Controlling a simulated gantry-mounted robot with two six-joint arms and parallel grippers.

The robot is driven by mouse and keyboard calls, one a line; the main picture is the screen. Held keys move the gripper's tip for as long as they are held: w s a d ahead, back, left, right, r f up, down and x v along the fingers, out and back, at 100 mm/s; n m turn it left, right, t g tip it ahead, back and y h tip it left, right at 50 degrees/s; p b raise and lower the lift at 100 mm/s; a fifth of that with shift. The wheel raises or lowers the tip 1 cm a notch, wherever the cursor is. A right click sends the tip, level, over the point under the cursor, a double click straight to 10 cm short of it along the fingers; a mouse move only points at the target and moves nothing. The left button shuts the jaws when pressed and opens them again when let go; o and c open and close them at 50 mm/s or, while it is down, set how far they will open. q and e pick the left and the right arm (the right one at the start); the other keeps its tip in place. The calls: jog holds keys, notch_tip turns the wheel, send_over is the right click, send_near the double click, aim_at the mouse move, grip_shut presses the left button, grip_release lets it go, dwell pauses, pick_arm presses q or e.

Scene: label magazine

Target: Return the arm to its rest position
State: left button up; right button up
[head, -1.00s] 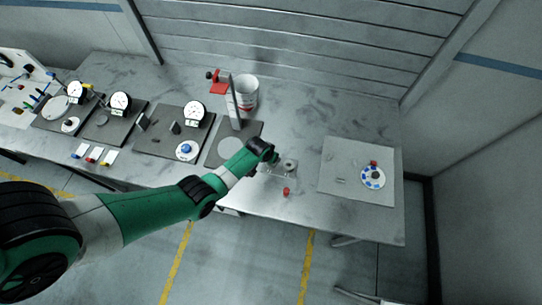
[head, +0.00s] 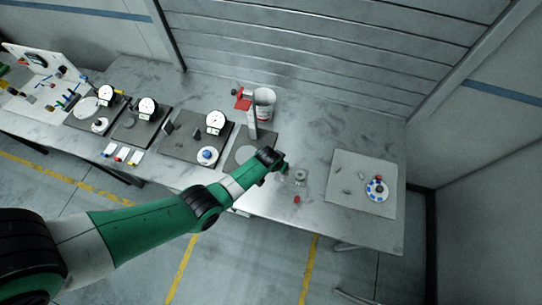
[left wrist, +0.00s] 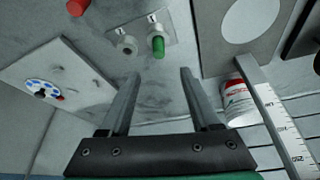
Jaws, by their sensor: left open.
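My left arm (head: 150,228) comes in from the left, green and white, and reaches over the grey bench (head: 318,222). My left gripper (head: 284,168) is at its end, above the bench's front part; its fingers are small there. In the left wrist view the gripper (left wrist: 158,72) is open, with nothing between its two fingers. Beyond the fingertips a small plate (left wrist: 172,30) holds a green peg (left wrist: 158,46) and a grey ring (left wrist: 127,45), apart from the fingers. My right gripper is not in view.
A pale mat (head: 345,205) with a blue-and-white disc (head: 376,190) lies to the right. A red cap (head: 297,199) sits near the front edge. Dial gauges (head: 215,122) stand left.

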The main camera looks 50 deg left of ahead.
pick_arm(q)
jog(key=shift+w+d, duration=0.1)
jog(key=shift+d, duration=0.05)
dwell(0.6)
jog(key=w+d+r+t, duration=0.25)
jog(key=w+r, duration=0.35)
jog(key=r, duration=0.4)
jog(key=w+d+r+m+t, duration=0.1)
jog(key=w+r+t, duration=0.3)
jog(key=r, duration=0.5)
jog(key=w+d+r+t, duration=0.1)
jog(key=w+d+r, duration=0.1)
jog(key=w+r, duration=0.65)
jog(key=s+d+r+m+t+h, duration=0.1)
jog(key=d+r+t, duration=0.15)
jog(key=r, duration=0.85)
jog(key=s+d+r+t, duration=0.1)
jog(key=r+t, duration=0.2)
jog(key=r, duration=0.9)
jog(key=s+d+r+m+t+h, duration=0.2)
jog(key=s+r+t, duration=0.8)
jog(key=s+r, duration=1.3)
notch_tip(320, 180, up, 4)
jog(key=shift+d+f+m+h, duration=0.1)
jog(key=shift+d+m+h, duration=0.3)
jog(key=shift+m, duration=0.2)
jog(key=shift+s, duration=0.1)
